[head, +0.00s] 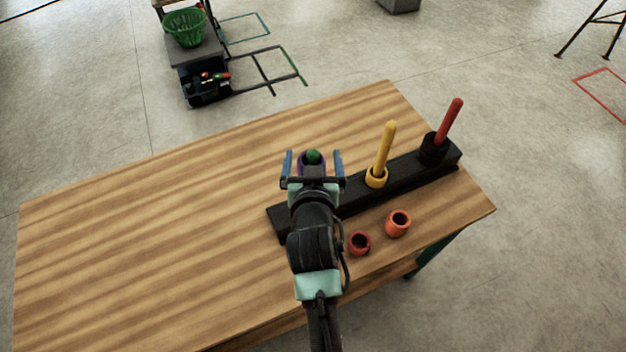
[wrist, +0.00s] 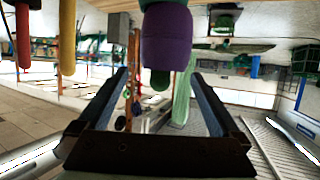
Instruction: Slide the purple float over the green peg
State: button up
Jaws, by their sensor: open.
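The purple float (head: 302,167) is around the green peg (head: 313,156), whose rounded tip sticks out of it. In the wrist view, which looks upside down, the purple float (wrist: 170,35) shows with the green tip (wrist: 160,82) past its end and more green on its other side. My gripper (head: 313,156) is open, with one finger on each side of the float in the head view. In the wrist view the fingers (wrist: 160,74) are spread apart with nothing held between them. My wrist hides the peg's foot, so how far down the float sits is unclear.
The black rack (head: 350,200) also carries a yellow peg (head: 384,148) with a yellow float and a red peg (head: 449,120) with a black float. A red float (head: 359,243) and an orange float (head: 398,223) stand loose in front. The table's left side (head: 140,240) is clear.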

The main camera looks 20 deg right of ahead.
jog(key=b+v, duration=0.1)
jog(key=v, duration=1)
jog(key=shift+b, duration=0.35)
jog(key=w+a+r+n+t, duration=0.1)
jog(key=w+a+r+t, duration=0.1)
jog(key=r, duration=0.6)
jog(key=w+a+r+t+y, duration=0.1)
jog(key=w+a+r+t, duration=0.15)
jog(key=r, duration=0.65)
jog(key=w+a+r+n+t, duration=0.1)
jog(key=w+r+t, duration=0.2)
jog(key=r, duration=0.5)
jog(key=s+a+r+t+y, duration=0.1)
jog(key=s+a+r+t, duration=0.1)
jog(key=r, duration=0.6)
jog(key=s+a+r+n+t+y, duration=0.1)
jog(key=s+a+r+t, duration=0.1)
jog(key=r, duration=0.6)
jog(key=s+a+r+n+t+y, duration=0.1)
jog(key=s+a+r+t+y, duration=0.1)
jog(key=s+r, duration=0.3)
notch_tip(320, 180, up, 4)
jog(key=shift+a+r+t, duration=0.1)
jog(key=shift+a+t, duration=0.15)
jog(key=shift+t, duration=0.4)
